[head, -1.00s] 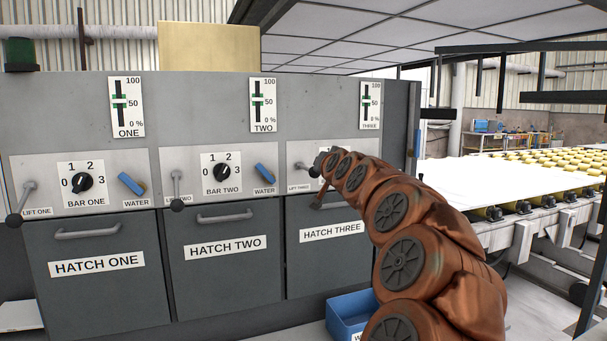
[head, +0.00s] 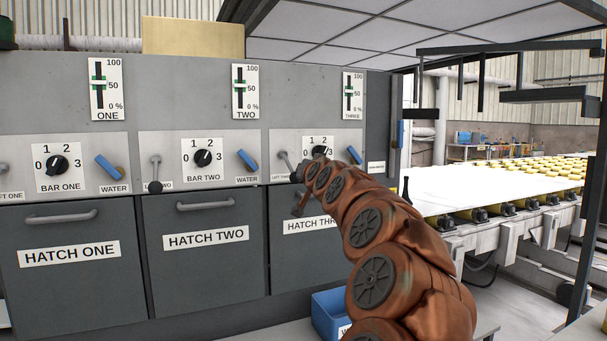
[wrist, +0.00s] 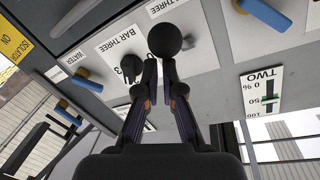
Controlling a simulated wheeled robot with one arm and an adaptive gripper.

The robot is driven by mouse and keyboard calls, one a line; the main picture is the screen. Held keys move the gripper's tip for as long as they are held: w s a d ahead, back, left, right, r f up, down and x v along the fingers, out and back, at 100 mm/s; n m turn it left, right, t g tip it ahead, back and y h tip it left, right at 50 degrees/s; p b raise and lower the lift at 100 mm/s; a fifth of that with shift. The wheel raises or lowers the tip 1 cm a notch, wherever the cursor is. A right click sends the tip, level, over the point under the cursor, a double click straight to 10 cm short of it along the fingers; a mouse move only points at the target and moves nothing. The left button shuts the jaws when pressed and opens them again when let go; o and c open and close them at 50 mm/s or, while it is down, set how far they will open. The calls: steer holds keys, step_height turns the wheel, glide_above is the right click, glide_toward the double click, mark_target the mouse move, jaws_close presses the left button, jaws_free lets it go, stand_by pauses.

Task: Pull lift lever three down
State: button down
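The lift three lever (head: 284,159) is on the third panel in the head view, left of the bar three dial. Its grey shaft slants down to the right, and its lower end is hidden by my gripper (head: 299,188). In the wrist view, a round black knob (wrist: 165,40), apparently the lever's end, sits at the tips of my gripper (wrist: 159,66). The fingers lean in towards each other with a narrow gap between them. The tips are partly hidden by the knob, so I cannot tell whether they hold it.
The bar three dial (head: 319,152) and a blue water handle (head: 354,155) are close to my gripper. Hatch three (head: 285,255) is below it, with its handle beside my arm. A blue bin (head: 327,312) stands below. A roller conveyor with a white slab (head: 450,184) is at right.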

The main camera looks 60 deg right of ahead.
steer(key=shift+w+f, duration=0.3)
steer(key=shift+f, duration=0.65)
steer(key=shift+w+f+y, duration=0.2)
steer(key=shift+f+y, duration=0.2)
steer(key=shift+f, duration=0.05)
step_height(320, 180, up, 5)
steer(key=s+d, duration=0.1)
steer(key=s, duration=0.1)
steer(key=s+a+f, duration=0.3)
steer(key=s+a, duration=0.3)
steer(key=s, duration=0.1)
steer(key=shift+a+h+b, duration=0.2)
steer(key=shift+h+b, duration=0.1)
steer(key=shift+h, duration=0.1)
steer(key=shift+f, duration=0.1)
